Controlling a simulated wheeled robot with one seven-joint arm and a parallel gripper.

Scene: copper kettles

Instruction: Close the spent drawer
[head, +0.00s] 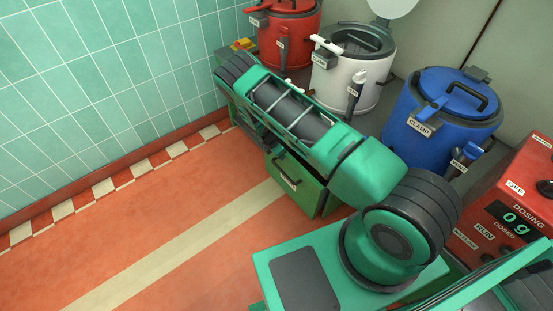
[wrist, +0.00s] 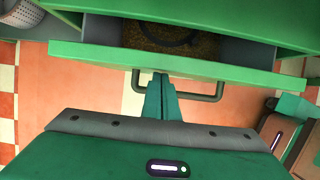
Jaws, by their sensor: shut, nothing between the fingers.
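The green drawer (head: 303,189) stands partly open below the counter, with a dark handle on its front. It also shows in the wrist view (wrist: 255,76), where its opening holds brown loose matter and a dark ring-like shape. The handle (wrist: 218,98) is a dark bar standing out from the drawer front. My gripper (wrist: 161,80) is shut and empty. In the wrist view its fingertips overlap the handle and point at the drawer front; I cannot tell whether they touch it. In the head view my arm hides the gripper and part of the drawer.
A red kettle (head: 290,30), a white kettle (head: 340,85) and a blue kettle (head: 420,135) stand along the counter behind my arm. A red dosing box (head: 520,195) is at the right. The orange floor (head: 130,240) to the left is clear, up to the tiled wall.

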